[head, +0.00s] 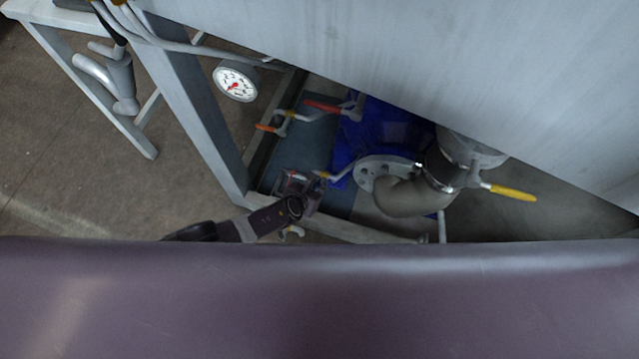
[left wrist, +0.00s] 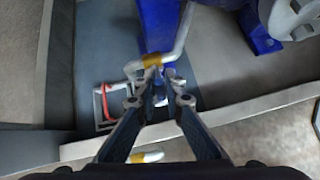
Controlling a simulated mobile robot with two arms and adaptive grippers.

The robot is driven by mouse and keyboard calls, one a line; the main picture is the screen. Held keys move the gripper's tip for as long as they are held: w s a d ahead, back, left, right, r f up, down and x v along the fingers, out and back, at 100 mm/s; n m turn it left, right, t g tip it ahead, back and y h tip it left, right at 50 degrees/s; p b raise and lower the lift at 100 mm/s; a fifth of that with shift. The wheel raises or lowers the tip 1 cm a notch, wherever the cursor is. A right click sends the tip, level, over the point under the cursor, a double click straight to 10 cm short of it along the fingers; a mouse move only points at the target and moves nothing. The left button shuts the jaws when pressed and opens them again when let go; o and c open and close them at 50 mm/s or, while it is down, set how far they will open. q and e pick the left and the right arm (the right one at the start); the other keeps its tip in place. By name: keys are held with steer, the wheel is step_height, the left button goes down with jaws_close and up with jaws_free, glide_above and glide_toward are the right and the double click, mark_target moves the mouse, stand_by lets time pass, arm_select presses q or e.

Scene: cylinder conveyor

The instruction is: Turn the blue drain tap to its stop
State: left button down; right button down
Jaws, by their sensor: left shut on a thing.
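My left gripper (head: 308,186) reaches in low beside the blue machine, past the frame's lower rail. In the left wrist view its two fingers (left wrist: 160,97) are close together around a small fitting just below a yellow band on a pale bent pipe (left wrist: 179,45). The fingers are shut on this fitting, which I take to be the drain tap. A little blue shows between the fingertips (left wrist: 159,88); the rest of the tap's handle is hidden by the fingers. How far it is turned cannot be told. My right gripper is in neither view.
Orange-handled (head: 268,128) and red-handled (head: 322,106) valves stand farther back. A thick grey elbow pipe (head: 405,197) and a yellow lever (head: 513,192) are to the right. The grey frame rail (left wrist: 245,113) runs close by.

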arm_select(q)
steer(key=shift+s+d+f, duration=0.1)
steer(key=shift+s+d, duration=0.1)
steer(key=c, duration=2)
jaws_free()
steer(key=shift+a, duration=0.2)
steer(key=shift+a, duration=0.1)
